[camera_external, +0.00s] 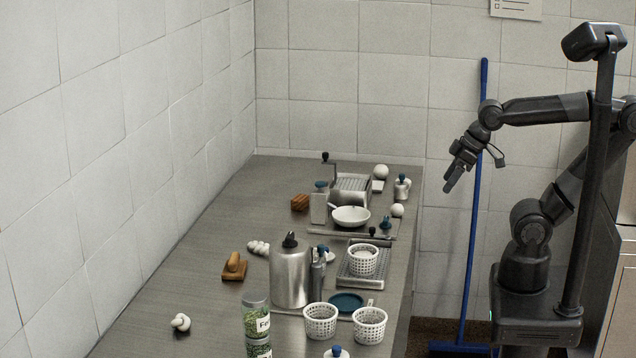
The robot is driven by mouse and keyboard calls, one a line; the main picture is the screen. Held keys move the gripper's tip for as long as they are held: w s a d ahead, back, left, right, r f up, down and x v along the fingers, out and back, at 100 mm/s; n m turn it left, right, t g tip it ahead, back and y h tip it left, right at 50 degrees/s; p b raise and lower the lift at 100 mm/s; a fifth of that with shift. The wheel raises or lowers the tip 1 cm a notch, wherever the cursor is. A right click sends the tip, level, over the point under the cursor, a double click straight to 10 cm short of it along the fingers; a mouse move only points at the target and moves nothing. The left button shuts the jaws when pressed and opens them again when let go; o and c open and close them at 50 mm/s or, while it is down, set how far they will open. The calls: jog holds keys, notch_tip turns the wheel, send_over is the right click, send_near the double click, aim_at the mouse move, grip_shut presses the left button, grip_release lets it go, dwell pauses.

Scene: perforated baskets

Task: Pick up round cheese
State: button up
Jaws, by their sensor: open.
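Two plain white round things could be the round cheese; I cannot tell which. The larger white ball (381,171) sits at the far end of the counter, beside a metal grater press. A smaller white ball (397,210) lies nearer, at the counter's right edge. My gripper (452,181) is open and empty. It hangs in the air to the right of the counter, apart from both balls, with its fingers pointing down. The gap between the fingers is hard to see from this side.
White perforated baskets (320,321) stand near the front right, with stacked ones on a metal tray (358,279). A tall metal canister (290,275), herb jars (256,318) and a white bowl (351,216) crowd the counter (215,205). Its left side is mostly clear. A blue pole (476,200) stands behind my arm.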

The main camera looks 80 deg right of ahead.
jog(key=shift+c, duration=0.5)
jog(key=w+d+r+m+g, duration=0.1)
jog(key=w+d+m, duration=0.75)
jog(key=d, duration=0.25)
jog(key=w+d+r+m+g, duration=0.1)
jog(key=w+d+m+g, duration=0.1)
jog(key=w+d+m, duration=0.7)
jog(key=w+d+f+m+g, duration=0.1)
jog(key=d+f+m, duration=0.2)
jog(key=d+m, duration=0.45)
jog(key=d+f+m, duration=0.2)
jog(key=d+m, duration=0.2)
jog(key=d, duration=0.7)
jog(key=s+d+f+m, duration=0.1)
jog(key=d+f+m, duration=0.1)
jog(key=d+f, duration=0.2)
jog(key=s+d+f+m+g, duration=0.1)
jog(key=d+f+m, duration=0.2)
jog(key=d+f, duration=0.2)
jog(key=s+d+f+m, duration=0.1)
jog(key=d+f+m, duration=0.2)
jog(key=d+f, duration=0.1)
jog(key=shift+d+f+g, duration=0.2)
jog(key=shift+d+g, duration=0.1)
jog(key=shift+d, duration=0.5)
jog(key=shift+w+f, duration=0.2)
jog(key=shift+f, duration=1.25)
jog(key=shift+w+f, duration=0.15)
jog(key=shift+f, duration=1.3)
